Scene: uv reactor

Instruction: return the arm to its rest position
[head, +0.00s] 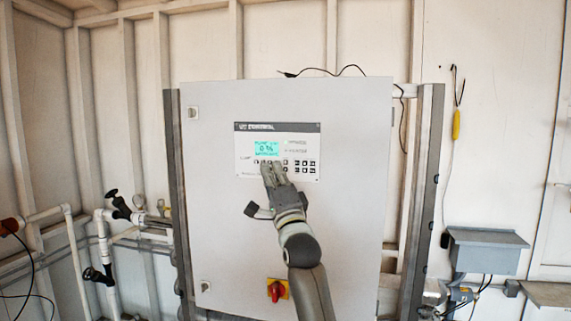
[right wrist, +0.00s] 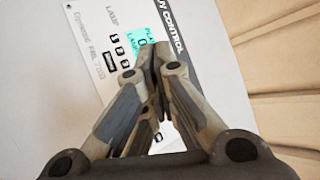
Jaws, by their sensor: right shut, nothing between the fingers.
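My right gripper (head: 270,170) is shut and empty in front of the control panel (head: 300,140) on the grey cabinet door (head: 225,230). Its fingertips overlap the panel's row of small buttons just below the cyan display (head: 266,148). I cannot tell whether they touch it. In the right wrist view the closed fingers (right wrist: 150,80) point at the panel (right wrist: 115,40) and hide part of the display (right wrist: 140,58) and some buttons. My right arm reaches up from the bottom of the head view. My left gripper is not in view.
A red rotary switch on a yellow plate (head: 277,290) sits low on the door, close to my right arm. Pipes with black valve handles (head: 121,205) stand to the left. A grey box (head: 485,250) and a hanging yellow tool (head: 456,124) are to the right.

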